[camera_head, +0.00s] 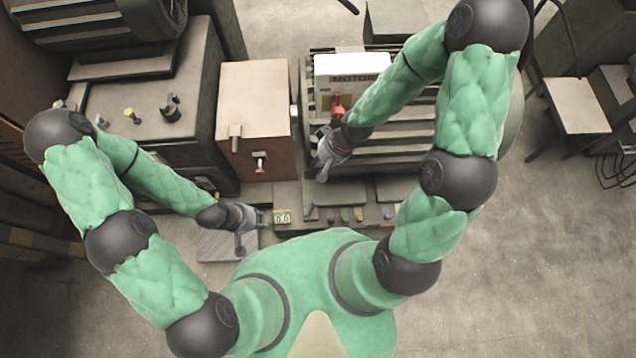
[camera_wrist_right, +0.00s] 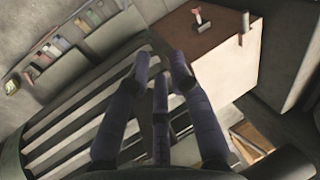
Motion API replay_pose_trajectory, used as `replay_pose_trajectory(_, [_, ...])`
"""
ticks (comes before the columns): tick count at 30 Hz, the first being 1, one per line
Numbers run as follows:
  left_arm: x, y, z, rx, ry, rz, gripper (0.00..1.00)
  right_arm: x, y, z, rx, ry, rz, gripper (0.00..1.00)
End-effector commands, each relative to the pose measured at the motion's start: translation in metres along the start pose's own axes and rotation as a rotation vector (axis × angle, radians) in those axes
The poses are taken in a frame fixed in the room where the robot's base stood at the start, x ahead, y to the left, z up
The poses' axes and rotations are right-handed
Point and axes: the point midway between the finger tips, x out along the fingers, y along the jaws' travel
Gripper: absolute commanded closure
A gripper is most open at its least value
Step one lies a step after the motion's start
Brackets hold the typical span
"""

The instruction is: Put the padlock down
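I cannot make out a padlock for certain in either view. A small red and white piece (camera_wrist_right: 198,16) sits on the brown box in the right wrist view; it also shows in the head view (camera_head: 260,161). My right gripper (camera_head: 323,170) hangs in front of the slatted machine, right of the brown box. In the right wrist view its dark fingers (camera_wrist_right: 160,66) are apart, with nothing visible between them. My left gripper (camera_head: 256,224) is low, by a ribbed grey plate, its fingers spread and nothing visible in them. A small yellow block with digits (camera_head: 282,216) is just right of it.
The brown box (camera_head: 268,93) stands between a dark cabinet (camera_head: 150,105) and the slatted machine (camera_head: 405,135). A red part (camera_head: 338,106) is on the machine's front, close to my right wrist. Small blocks line a low shelf (camera_head: 375,212). Floor is open at the right.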

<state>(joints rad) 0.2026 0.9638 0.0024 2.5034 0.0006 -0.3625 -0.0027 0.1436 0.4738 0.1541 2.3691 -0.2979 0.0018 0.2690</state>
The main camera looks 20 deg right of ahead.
Motion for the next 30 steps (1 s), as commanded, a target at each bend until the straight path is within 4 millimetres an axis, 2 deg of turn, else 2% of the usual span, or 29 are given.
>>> replay_pose_trajectory(1, [0.000,0.000,0.000,0.000,0.000,0.000,0.60,0.017,0.000,0.014,0.012,-0.026,-0.010,0.78])
replay_pose_trajectory(6, [0.000,0.000,0.000,0.000,0.000,0.000,0.60,0.060,0.002,0.049,0.048,-0.066,-0.025,0.78])
replay_pose_trajectory(12, [0.000,0.000,0.000,0.000,0.000,0.000,0.60,0.094,0.009,0.086,0.078,-0.099,-0.010,0.78])
replay_pose_trajectory(18, [0.000,0.000,0.000,0.000,0.000,0.000,0.60,0.105,0.012,0.101,0.085,-0.108,0.003,0.78])
replay_pose_trajectory(30, [0.000,0.000,0.000,0.000,0.000,0.000,0.60,0.106,0.013,0.101,0.085,-0.108,0.003,0.78])
